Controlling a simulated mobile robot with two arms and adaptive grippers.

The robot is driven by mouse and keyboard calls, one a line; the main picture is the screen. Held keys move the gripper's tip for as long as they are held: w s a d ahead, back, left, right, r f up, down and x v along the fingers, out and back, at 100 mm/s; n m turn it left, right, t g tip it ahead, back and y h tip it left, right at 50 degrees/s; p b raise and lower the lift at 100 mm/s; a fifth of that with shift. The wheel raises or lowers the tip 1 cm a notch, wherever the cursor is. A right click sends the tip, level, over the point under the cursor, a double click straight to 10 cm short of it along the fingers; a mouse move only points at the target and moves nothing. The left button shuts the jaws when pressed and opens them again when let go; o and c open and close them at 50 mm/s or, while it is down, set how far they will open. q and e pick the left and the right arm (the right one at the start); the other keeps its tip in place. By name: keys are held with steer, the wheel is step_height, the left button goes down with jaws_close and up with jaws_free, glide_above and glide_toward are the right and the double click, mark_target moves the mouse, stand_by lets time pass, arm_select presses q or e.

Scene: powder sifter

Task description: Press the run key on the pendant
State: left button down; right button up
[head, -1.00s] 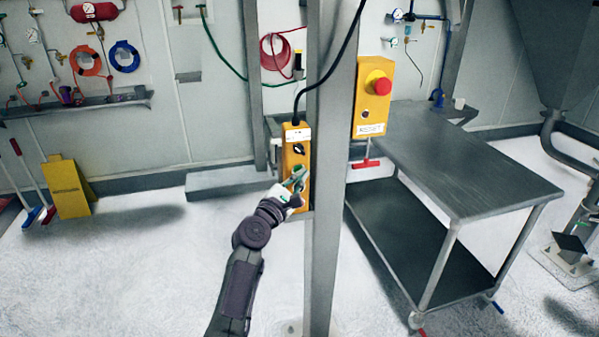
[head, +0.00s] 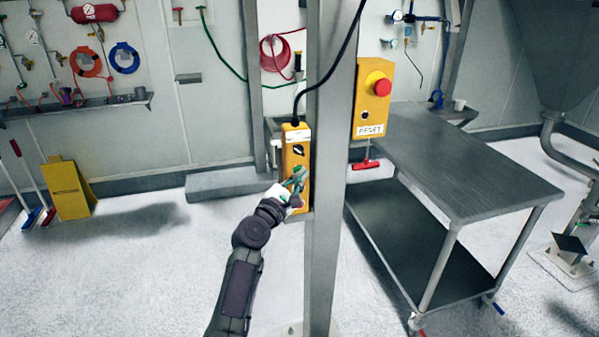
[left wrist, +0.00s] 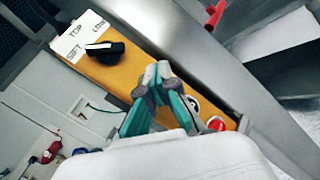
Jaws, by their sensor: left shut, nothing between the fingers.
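The yellow pendant (head: 288,165) hangs upright beside the grey post, with a black cable at its top. Its black selector knob (left wrist: 104,49) shows in the left wrist view, beside a white label (left wrist: 79,34). A red button (left wrist: 216,123) and part of a white-ringed one (left wrist: 193,103) show past the fingers. My left gripper (head: 299,178) is shut and empty, its tips at the pendant's face below the knob. They also show in the left wrist view (left wrist: 155,72). The tips cover part of the face; I cannot tell whether they touch a key. My right gripper is out of view.
The grey post (head: 325,200) stands directly right of the pendant. A yellow box (head: 368,107) with a red mushroom button and a RESET label is on its right side. A steel table (head: 460,170) stands further right.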

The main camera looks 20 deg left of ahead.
arm_select(q)
steer(key=shift+s+d+p, duration=0.3)
steer(key=shift+s+d, duration=0.05)
steer(key=shift+s, duration=0.25)
steer(key=s+d+p, duration=0.1)
steer(key=s, duration=0.1)
steer(key=s+d+p, duration=0.1)
steer(key=s, duration=0.1)
steer(key=shift+d+p, duration=0.3)
steer(key=shift+d, duration=0.1)
steer(key=shift+f, duration=0.1)
stand_by(0.4)
